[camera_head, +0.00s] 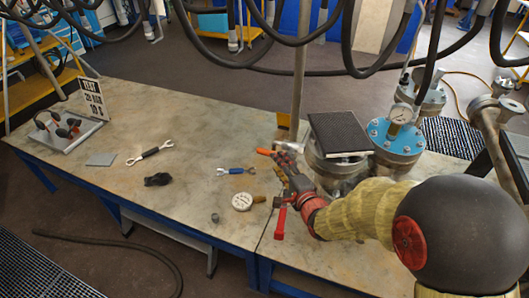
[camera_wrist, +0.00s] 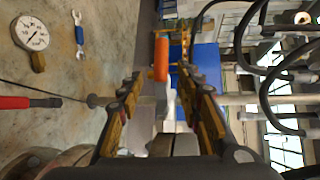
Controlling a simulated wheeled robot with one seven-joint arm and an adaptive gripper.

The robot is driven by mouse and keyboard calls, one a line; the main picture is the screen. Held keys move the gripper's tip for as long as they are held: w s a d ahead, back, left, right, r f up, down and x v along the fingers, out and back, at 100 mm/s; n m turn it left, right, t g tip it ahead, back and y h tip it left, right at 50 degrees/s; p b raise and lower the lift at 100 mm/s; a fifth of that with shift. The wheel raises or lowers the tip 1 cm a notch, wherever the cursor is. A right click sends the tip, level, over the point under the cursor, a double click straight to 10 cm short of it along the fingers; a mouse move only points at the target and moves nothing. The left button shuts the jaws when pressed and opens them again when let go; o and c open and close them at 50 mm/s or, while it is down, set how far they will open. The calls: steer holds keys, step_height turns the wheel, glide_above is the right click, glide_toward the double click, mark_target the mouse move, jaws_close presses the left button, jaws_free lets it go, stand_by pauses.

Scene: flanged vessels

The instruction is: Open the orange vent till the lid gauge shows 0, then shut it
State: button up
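The orange vent handle (camera_head: 264,152) points left from a pale metal fitting (camera_head: 289,147) beside the vessel under the black grated plate. In the wrist view the orange handle (camera_wrist: 161,60) stands upright in the gap between my fingertips, beyond or level with them; I see no clear contact. My gripper (camera_head: 283,170) is open, with its two fingers (camera_wrist: 160,80) apart on either side of the handle's line. The lid gauge (camera_head: 401,113) stands on a blue flanged lid (camera_head: 396,137) at the right; its reading is too small to tell.
A loose dial gauge (camera_head: 242,201) lies on the bench, and shows in the wrist view (camera_wrist: 31,33). Wrenches (camera_head: 236,171) lie left; dark hoses hang above.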

mark_target(267, 152)
steer(key=shift+y, duration=0.3)
steer(key=x, duration=0.3)
steer(key=b+x, duration=0.1)
steer(key=x, duration=0.2)
steer(key=shift+a+f+b, duration=0.15)
steer(key=shift+a+b, duration=0.15)
steer(key=shift+a, duration=0.15)
steer(key=shift+x, duration=0.85)
steer(key=shift+d, duration=0.1)
steer(key=shift+c, duration=0.8)
steer(key=c, duration=0.8)
